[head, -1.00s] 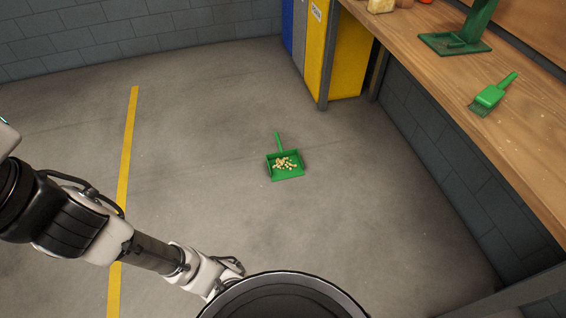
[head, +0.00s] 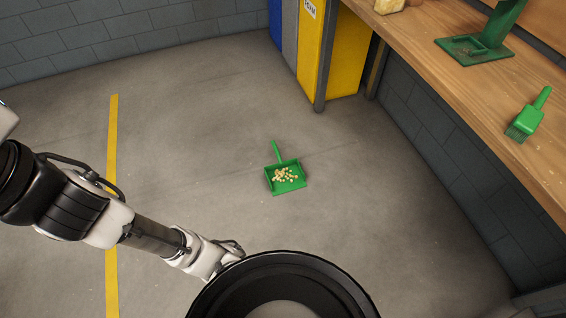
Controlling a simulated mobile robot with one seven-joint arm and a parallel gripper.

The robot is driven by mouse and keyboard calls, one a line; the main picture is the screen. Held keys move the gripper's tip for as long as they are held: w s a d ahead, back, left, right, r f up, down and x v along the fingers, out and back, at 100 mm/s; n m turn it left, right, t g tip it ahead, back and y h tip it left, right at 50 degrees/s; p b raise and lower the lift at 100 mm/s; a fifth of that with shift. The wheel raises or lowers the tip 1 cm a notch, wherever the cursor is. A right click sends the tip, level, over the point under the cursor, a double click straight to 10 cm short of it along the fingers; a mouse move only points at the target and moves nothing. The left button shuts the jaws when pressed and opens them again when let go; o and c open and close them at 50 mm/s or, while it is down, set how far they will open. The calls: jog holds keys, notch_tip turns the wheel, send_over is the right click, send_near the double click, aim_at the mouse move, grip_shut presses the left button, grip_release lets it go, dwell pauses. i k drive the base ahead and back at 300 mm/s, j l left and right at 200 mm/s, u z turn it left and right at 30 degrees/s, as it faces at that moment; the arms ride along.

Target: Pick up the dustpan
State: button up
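A green dustpan (head: 288,188) lies on the grey floor near the middle of the head view. Its handle (head: 276,151) points away from me, and several small tan pieces (head: 286,174) lie in its pan. My arm reaches in from the left edge down to the bottom middle. The arm's end runs behind the dark round part of my body at the bottom, so my gripper's fingers are hidden. No contact between my arm and the dustpan shows.
A yellow cabinet (head: 345,60) stands at the back. The floor around the near dustpan is clear.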

aim_at(277, 187)
jog(key=i+j+z, duration=0.1)
jog(key=i+j, duration=0.2)
jog(key=i+j+z, duration=0.1)
jog(key=i+j, duration=0.65)
jog(key=i+j+z, duration=0.15)
jog(key=i+j, duration=0.2)
jog(key=i+j+z, duration=0.1)
jog(key=i+j, duration=0.25)
jog(key=i+j+z, duration=0.1)
jog(key=i+j, duration=0.2)
jog(key=j, duration=0.2)
jog(key=i+j, duration=0.3)
jog(key=j, duration=0.15)
jog(key=i+j+z, duration=0.15)
jog(key=i+j, duration=0.15)
jog(key=j, duration=0.15)
